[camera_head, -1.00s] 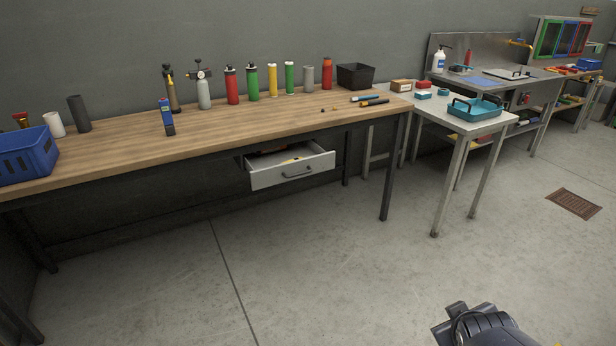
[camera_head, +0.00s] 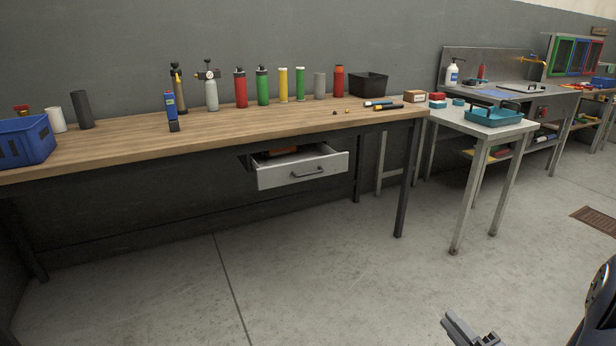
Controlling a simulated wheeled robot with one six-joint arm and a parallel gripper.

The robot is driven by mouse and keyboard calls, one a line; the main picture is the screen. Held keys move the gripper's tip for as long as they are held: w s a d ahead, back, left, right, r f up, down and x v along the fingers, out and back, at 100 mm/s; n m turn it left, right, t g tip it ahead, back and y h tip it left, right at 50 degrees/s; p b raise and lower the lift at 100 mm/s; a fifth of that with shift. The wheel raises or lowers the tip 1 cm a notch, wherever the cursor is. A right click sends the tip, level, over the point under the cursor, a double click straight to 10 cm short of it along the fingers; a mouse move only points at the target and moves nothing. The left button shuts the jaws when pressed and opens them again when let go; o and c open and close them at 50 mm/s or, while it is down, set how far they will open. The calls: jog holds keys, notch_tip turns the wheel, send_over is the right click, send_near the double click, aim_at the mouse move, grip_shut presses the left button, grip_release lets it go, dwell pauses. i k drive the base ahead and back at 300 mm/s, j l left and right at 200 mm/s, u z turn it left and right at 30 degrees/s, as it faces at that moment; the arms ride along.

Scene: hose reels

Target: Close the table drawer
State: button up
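The table drawer (camera_head: 303,170) hangs under the wooden-topped workbench (camera_head: 220,132), right of its middle. It is pulled out, with its light grey front and dark bar handle facing me. Something orange shows inside it, but most of its contents are hidden. Part of my gripper (camera_head: 466,328) shows at the bottom edge, right of centre. It is well in front of the drawer and apart from it. Its fingers are cut off by the frame, so I cannot tell whether it is open or shut.
Bottles and canisters, a blue crate (camera_head: 26,141) and a black bin (camera_head: 369,84) stand on the workbench. A small metal table (camera_head: 480,127) with a teal tray (camera_head: 493,116) stands to the right. The concrete floor (camera_head: 310,270) before the drawer is clear.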

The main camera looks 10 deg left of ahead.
aim_at(313, 160)
jog(key=i+j, duration=1.8)
